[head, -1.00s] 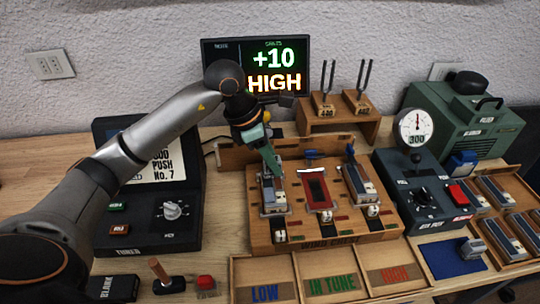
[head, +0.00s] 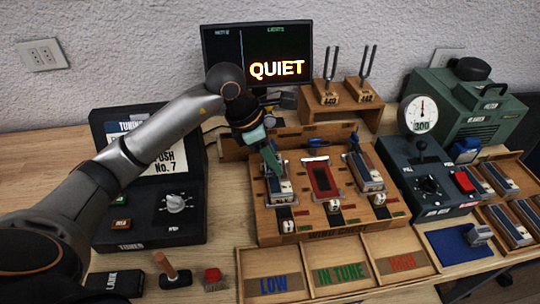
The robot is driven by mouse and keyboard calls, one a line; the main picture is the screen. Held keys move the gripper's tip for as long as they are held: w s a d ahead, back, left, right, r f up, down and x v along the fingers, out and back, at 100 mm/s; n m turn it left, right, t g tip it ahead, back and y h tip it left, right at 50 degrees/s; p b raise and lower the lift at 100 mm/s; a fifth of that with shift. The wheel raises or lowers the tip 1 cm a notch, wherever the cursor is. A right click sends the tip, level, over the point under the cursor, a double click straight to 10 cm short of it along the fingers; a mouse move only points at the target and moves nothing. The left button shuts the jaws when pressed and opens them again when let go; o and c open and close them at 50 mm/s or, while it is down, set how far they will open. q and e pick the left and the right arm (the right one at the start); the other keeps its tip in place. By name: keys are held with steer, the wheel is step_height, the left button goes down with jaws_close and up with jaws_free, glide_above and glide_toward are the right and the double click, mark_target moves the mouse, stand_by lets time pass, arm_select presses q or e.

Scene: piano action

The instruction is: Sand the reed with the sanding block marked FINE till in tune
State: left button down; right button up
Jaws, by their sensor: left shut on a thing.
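My left gripper (head: 262,143) comes in from the left above the back left of the wooden wind chest (head: 330,229). It is shut on a narrow green piece (head: 271,159), probably the sanding block; no FINE marking can be read. The piece points down at the back end of the left reed unit (head: 280,188). I cannot tell whether it touches the reed, as the gripper partly hides that spot. The monitor (head: 262,42) reads QUIET, with no cents value. My right gripper is not in view.
A red-framed unit (head: 322,183) and another reed unit (head: 365,174) sit on the chest. A tuner (head: 173,231) stands left, a dial box (head: 412,158) right. Tuning forks stand behind. In front is a tray (head: 300,292) marked LOW, IN TUNE and HIGH.

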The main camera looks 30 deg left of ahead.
arm_select(q)
steer(key=shift+w+d, duration=0.3)
steer(key=shift+d, duration=0.15)
steer(key=shift+a, duration=0.2)
steer(key=shift+s+a, duration=0.7)
steer(key=shift+a, duration=0.05)
steer(key=shift+s+a+r, duration=0.1)
steer(key=shift+r, duration=0.8)
steer(key=shift+r+p, duration=0.35)
steer(key=shift+p, duration=0.1)
steer(key=shift+r+p, duration=1.75)
steer(key=shift+r, duration=1.1)
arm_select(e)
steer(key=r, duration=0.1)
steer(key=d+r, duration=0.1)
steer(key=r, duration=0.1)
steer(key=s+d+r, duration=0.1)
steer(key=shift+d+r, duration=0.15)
